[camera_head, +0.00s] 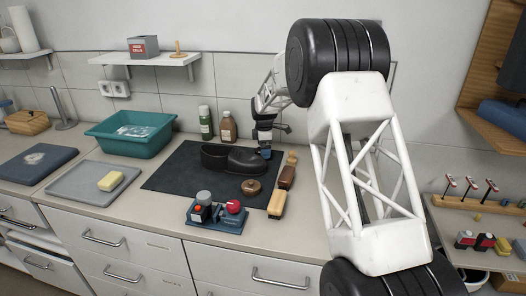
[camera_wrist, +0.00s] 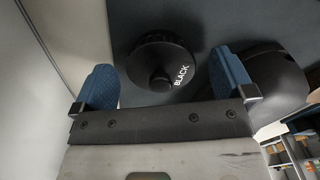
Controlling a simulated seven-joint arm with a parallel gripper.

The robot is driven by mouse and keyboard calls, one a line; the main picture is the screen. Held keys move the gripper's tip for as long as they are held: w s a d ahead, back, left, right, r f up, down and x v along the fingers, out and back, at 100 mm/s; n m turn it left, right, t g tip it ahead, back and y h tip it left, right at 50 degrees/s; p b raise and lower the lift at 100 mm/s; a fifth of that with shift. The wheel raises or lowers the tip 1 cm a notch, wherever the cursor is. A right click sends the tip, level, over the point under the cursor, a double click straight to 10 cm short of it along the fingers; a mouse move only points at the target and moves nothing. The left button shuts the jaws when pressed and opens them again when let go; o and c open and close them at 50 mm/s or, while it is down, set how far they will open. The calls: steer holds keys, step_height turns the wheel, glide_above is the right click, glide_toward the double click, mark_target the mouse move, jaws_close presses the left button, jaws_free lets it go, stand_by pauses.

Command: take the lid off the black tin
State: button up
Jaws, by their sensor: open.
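The black tin (camera_wrist: 150,52) shows from above in the wrist view, round and dark. Its lid has a central knob (camera_wrist: 160,80) and the white word "BLACK". My gripper (camera_wrist: 165,78) is open, with one blue fingertip on each side of the picture and the tin between and beyond them. The fingers look apart from the lid. In the head view my gripper (camera_head: 265,150) is at the back right of the dark mat, beside the black shoes. I cannot make out the black tin there; my gripper probably hides it.
Black shoes (camera_head: 236,160) stand left of my gripper on the dark mat (camera_head: 178,172); one shows close to the right finger in the wrist view (camera_wrist: 278,78). A brown tin (camera_head: 251,187), brushes (camera_head: 277,204) and two bottles (camera_head: 206,123) are nearby. The mat's left part is clear.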

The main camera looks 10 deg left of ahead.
steer(key=shift+c, duration=0.3)
steer(key=c, duration=0.9)
steer(key=shift+r, duration=5)
